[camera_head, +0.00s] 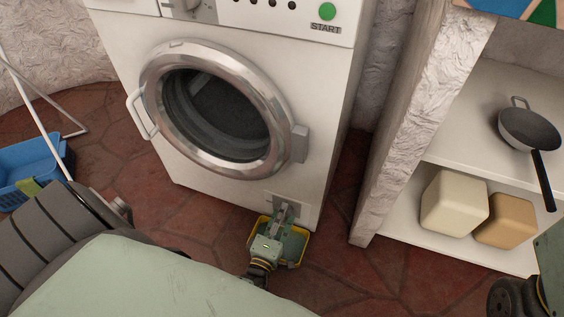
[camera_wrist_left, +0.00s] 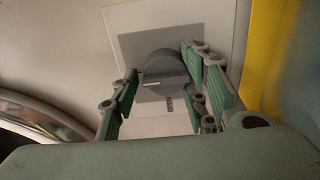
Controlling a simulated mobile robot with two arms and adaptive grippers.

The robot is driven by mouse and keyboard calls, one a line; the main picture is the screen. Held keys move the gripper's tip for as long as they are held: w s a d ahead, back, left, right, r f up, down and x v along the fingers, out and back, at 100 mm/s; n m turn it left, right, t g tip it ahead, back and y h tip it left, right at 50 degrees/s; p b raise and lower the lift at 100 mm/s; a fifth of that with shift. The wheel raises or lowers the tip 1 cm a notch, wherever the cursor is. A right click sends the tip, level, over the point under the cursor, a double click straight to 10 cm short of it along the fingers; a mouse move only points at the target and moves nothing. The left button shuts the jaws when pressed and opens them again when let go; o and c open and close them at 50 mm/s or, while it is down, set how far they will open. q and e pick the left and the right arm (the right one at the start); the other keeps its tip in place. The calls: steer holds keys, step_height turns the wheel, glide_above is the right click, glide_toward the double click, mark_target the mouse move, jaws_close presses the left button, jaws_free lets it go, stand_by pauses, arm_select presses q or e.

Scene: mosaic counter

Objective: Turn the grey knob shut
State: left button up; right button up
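The grey knob (camera_wrist_left: 166,72) sits on a dark grey square plate on the washing machine's (camera_head: 225,165) white front, and a short white line on it points left in the left wrist view. My left gripper (camera_head: 283,210) is low at the machine's lower right corner. In the left wrist view my left gripper (camera_wrist_left: 160,80) is open, with green-padded fingers on both sides of the knob. A gap shows on the left; contact on the right cannot be told. The head view hides the knob behind this gripper.
A yellow-rimmed tray (camera_head: 301,241) lies on the floor below my left gripper. The machine's round door (camera_head: 283,158) is above. A white shelf (camera_head: 453,243) with two blocks stands to the right, with a pan (camera_head: 529,130) above. A blue basket (camera_head: 30,165) is at left.

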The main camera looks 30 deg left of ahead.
mark_target(286, 188)
arm_select(q)
steer(key=shift+o, duration=0.9)
steer(key=shift+w+a+r, duration=0.1)
steer(key=shift+a, duration=0.1)
steer(key=shift+d, duration=0.1)
steer(key=shift+o, duration=0.4)
steer(key=r, duration=0.8)
steer(key=shift+a+r, duration=0.2)
steer(key=shift+r, duration=0.2)
steer(key=shift+d+r, duration=0.1)
steer(key=shift+r, duration=0.5)
steer(key=shift+c, duration=0.4)
